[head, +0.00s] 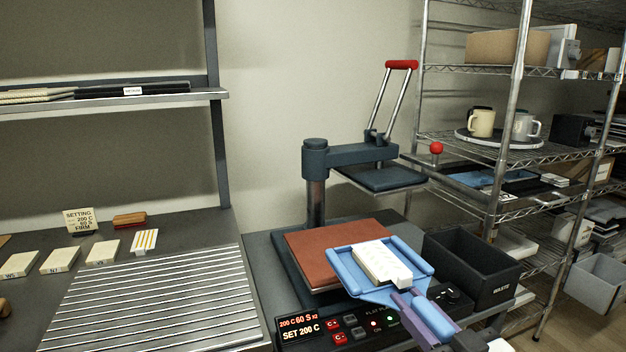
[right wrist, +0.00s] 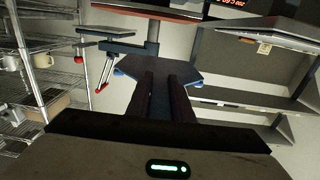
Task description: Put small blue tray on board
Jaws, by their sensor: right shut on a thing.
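My right gripper (head: 412,303) is shut on the tray's near right end. The tray is over the right part of the reddish-brown board (head: 325,245) on the press; I cannot tell whether they touch. In the right wrist view, the tray (right wrist: 160,72) lies beyond the two dark fingers (right wrist: 160,95). My left gripper is not in view.
The press's dark upper plate (head: 380,178) is swung aside behind the board, its red-tipped handle (head: 401,65) raised. A black waste bin (head: 470,265) stands right of the tray. The control panel (head: 345,325) is in front. A ribbed metal surface (head: 165,300) lies left.

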